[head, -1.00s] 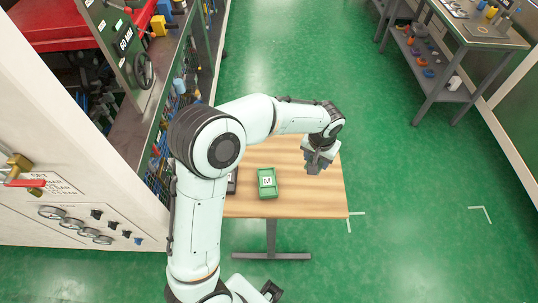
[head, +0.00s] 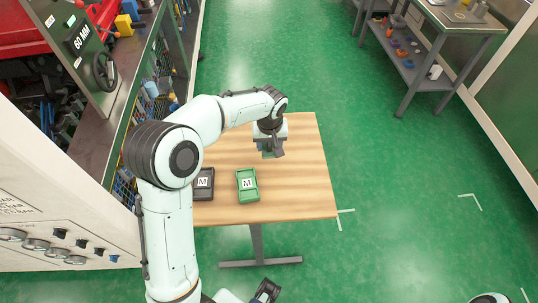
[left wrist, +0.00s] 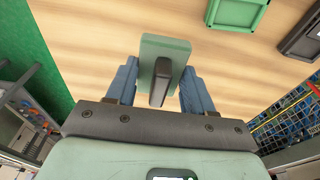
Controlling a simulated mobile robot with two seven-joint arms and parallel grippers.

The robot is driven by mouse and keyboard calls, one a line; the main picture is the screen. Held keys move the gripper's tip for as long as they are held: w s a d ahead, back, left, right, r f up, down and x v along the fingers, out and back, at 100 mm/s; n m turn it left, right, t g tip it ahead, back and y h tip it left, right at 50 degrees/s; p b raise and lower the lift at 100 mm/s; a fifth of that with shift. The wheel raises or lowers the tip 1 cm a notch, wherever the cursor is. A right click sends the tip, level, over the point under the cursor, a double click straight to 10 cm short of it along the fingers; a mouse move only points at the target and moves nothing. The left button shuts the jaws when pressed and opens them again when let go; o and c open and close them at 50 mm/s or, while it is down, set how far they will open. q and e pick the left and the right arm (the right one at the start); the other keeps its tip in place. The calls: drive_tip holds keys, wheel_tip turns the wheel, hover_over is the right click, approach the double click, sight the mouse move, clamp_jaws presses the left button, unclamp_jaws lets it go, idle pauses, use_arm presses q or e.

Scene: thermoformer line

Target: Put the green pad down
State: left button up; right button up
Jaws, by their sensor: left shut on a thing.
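The green pad (left wrist: 152,50) is a flat rectangular block with a dark upright grip (left wrist: 160,82), in the left wrist view. My left gripper (left wrist: 160,90) is shut on it, with blue fingers on either side. In the head view my left gripper (head: 269,150) is over the wooden table (head: 300,185), behind the green tray; the pad is mostly hidden under it. I cannot tell whether the pad touches the table. A dark end piece at the bottom edge may be my right gripper (head: 266,291); its jaws are unclear.
A green tray (head: 248,198) marked M stands on the table, with a dark tray (head: 203,194) marked M to its left. The table's right side is clear. A machine with a handwheel (head: 104,70) stands at left, a shelved workbench (head: 440,30) at the back right.

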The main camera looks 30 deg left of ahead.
sight(270, 144)
use_arm(q)
drive_tip(key=shift+f, duration=2.85)
drive_tip(key=shift+f+b, duration=0.1)
drive_tip(key=shift+b, duration=0.2)
drive_tip(key=o, duration=1)
drive_tip(key=r, duration=0.4)
drive_tip(key=s+r, duration=0.1)
drive_tip(key=r, duration=0.3)
drive_tip(key=d+r+p, duration=0.1)
drive_tip(key=r, duration=0.3)
drive_tip(key=shift+s+d, duration=0.1)
drive_tip(key=shift+s, duration=0.1)
